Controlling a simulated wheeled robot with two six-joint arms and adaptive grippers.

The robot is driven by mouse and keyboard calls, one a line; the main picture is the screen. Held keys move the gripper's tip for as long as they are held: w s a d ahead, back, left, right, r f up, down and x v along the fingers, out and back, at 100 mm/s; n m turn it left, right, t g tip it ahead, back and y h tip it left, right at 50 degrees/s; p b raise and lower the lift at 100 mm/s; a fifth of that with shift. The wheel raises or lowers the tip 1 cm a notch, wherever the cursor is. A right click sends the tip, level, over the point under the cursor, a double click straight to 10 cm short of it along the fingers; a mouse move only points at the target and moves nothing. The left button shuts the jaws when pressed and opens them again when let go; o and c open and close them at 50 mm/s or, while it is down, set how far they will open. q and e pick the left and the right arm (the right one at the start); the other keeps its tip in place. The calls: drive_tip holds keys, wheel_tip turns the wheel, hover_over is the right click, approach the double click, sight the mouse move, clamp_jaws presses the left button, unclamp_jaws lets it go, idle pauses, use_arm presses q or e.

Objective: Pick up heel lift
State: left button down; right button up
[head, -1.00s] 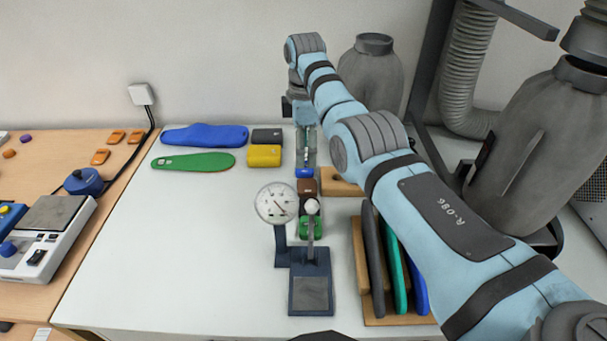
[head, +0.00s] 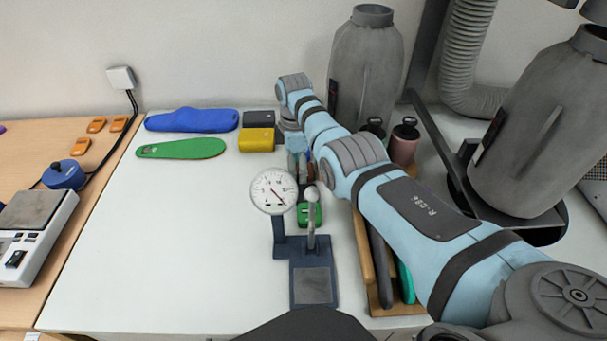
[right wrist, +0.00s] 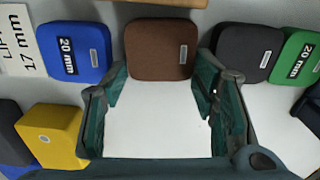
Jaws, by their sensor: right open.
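My right gripper (right wrist: 162,75) is open and empty in the right wrist view. A brown heel lift (right wrist: 158,48) lies just ahead, at the gap between its fingertips. A blue 20 mm lift (right wrist: 74,52) lies left of it; a dark grey lift (right wrist: 246,52) and a green 20 mm lift (right wrist: 298,58) lie right. In the head view my right gripper (head: 299,168) is low over the far end of the lift row and hides most of it. The green lift (head: 309,214) shows behind the dial gauge. My left gripper is not in view.
A dial gauge stand (head: 313,285) stands in front of the row. A yellow block (head: 257,141), a black block (head: 258,118), a green insole (head: 181,149) and a blue insole (head: 192,121) lie at the back. A wooden rack (head: 365,262) stands right. The table's left part is clear.

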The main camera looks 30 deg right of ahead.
drive_tip(key=shift+f, duration=0.15)
drive_tip(key=c, duration=0.5)
drive_tip(key=shift+r, duration=0.35)
wheel_tip(320, 180, up, 19)
drive_tip(key=p, duration=0.3)
drive_tip(key=shift+r+p, duration=0.2)
drive_tip(key=shift+p, duration=0.15)
drive_tip(key=shift+o, duration=1.4)
drive_tip(key=c, duration=0.7)
